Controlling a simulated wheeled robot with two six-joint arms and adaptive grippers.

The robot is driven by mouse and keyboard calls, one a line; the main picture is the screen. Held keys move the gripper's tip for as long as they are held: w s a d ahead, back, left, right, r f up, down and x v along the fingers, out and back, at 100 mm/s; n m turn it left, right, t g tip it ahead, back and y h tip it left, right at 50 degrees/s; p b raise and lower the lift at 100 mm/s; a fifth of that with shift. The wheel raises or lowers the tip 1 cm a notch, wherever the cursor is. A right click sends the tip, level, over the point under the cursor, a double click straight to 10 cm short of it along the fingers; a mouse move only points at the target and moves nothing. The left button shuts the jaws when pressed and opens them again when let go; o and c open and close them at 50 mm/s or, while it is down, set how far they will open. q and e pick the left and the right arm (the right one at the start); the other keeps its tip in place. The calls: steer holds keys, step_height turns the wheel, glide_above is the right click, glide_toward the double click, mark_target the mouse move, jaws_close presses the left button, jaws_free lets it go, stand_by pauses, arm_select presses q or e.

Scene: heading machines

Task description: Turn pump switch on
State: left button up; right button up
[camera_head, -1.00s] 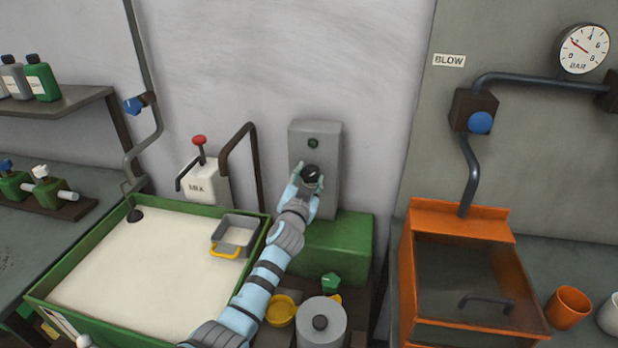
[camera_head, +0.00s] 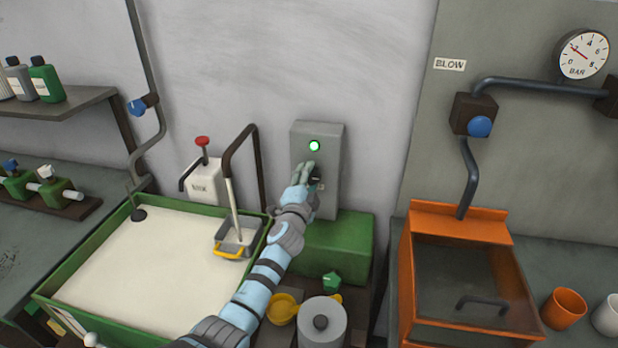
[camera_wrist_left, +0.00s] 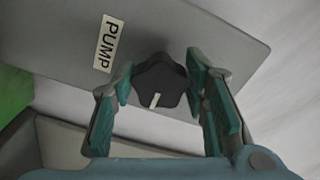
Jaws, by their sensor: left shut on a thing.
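The pump switch is a dark knob (camera_head: 318,178) on a grey box (camera_head: 329,150) fixed to the wall. The lamp (camera_head: 314,146) above the knob is lit green. My left gripper (camera_head: 309,182) is at the knob and partly hides it. In the left wrist view the knob (camera_wrist_left: 160,84) sits between the two teal fingers of my left gripper (camera_wrist_left: 158,88), which is shut on it. A pale mark on the knob points down there. A PUMP label (camera_wrist_left: 109,43) is beside it. My right gripper is not in view.
A pale stream (camera_head: 233,210) falls from a dark bent pipe (camera_head: 240,140) into a small grey tray (camera_head: 219,240) at the green tub's edge (camera_head: 75,245). A green block (camera_head: 345,245) is below the box. An orange cabinet (camera_head: 460,225) stands right.

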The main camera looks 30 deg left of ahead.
arm_select(q)
steer(key=shift+f+m, duration=0.1)
steer(key=shift+m, duration=0.2)
steer(key=o, duration=1.1)
steer(key=shift+o, duration=0.2)
steer(key=shift+s, duration=0.1)
steer(key=v, duration=1.2)
